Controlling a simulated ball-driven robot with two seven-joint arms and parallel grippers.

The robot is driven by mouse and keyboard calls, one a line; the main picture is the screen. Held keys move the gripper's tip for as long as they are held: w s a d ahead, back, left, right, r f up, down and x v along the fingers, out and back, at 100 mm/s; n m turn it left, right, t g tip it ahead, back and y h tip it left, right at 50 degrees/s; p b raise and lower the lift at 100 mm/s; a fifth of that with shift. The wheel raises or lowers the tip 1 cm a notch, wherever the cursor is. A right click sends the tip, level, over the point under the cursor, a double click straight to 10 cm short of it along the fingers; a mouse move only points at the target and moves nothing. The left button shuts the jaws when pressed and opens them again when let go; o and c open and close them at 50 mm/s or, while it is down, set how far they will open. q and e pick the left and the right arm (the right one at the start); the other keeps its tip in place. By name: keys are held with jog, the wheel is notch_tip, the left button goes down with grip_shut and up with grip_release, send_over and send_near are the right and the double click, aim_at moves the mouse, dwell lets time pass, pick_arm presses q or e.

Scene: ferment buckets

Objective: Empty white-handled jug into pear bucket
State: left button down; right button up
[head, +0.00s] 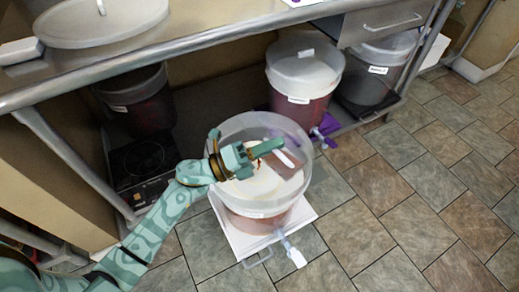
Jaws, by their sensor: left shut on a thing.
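My left arm reaches in from the lower left, and its green gripper (266,151) is over the open front bucket (258,222). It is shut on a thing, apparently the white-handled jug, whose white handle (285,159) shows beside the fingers. The jug's body is hard to make out against the bucket; I cannot tell its tilt or contents. The bucket is clear, with pale contents above and reddish below, and a tap at its front. Its small label is too small to read, so I cannot tell if it is the pear bucket. My right gripper is not in view.
The bucket stands on a white board (236,242) on the tiled floor. A lidded bucket (304,75), a grey bucket (376,70) and a dark bucket (139,100) stand under the steel counter (200,42). The floor at right is clear.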

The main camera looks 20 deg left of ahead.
pick_arm(q)
jog(key=shift+w+a+f+n, duration=0.1)
jog(key=shift+w+a+n, duration=0.15)
jog(key=shift+a, duration=0.25)
jog(key=shift+t, duration=0.3)
jog(key=shift+a+n, duration=0.1)
jog(key=shift+n, duration=0.15)
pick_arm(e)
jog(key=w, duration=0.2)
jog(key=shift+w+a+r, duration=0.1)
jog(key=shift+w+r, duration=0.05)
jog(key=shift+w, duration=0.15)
pick_arm(q)
jog(key=shift+w+a+r+n, duration=0.1)
jog(key=shift+a+r+n, duration=0.1)
jog(key=shift+a+n, duration=0.1)
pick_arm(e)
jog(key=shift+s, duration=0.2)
pick_arm(q)
jog(key=shift+w+a+r+n+t, duration=0.1)
jog(key=shift+w+a+n+t, duration=0.05)
jog(key=shift+a+n+t, duration=0.2)
jog(key=shift+w+a+r+n+t, duration=0.1)
jog(key=shift+a+n+t, duration=0.1)
jog(key=shift+n+t, duration=0.2)
jog(key=shift+w+a+r+n, duration=0.1)
jog(key=shift+a+n, duration=0.2)
jog(key=shift+n, duration=0.15)
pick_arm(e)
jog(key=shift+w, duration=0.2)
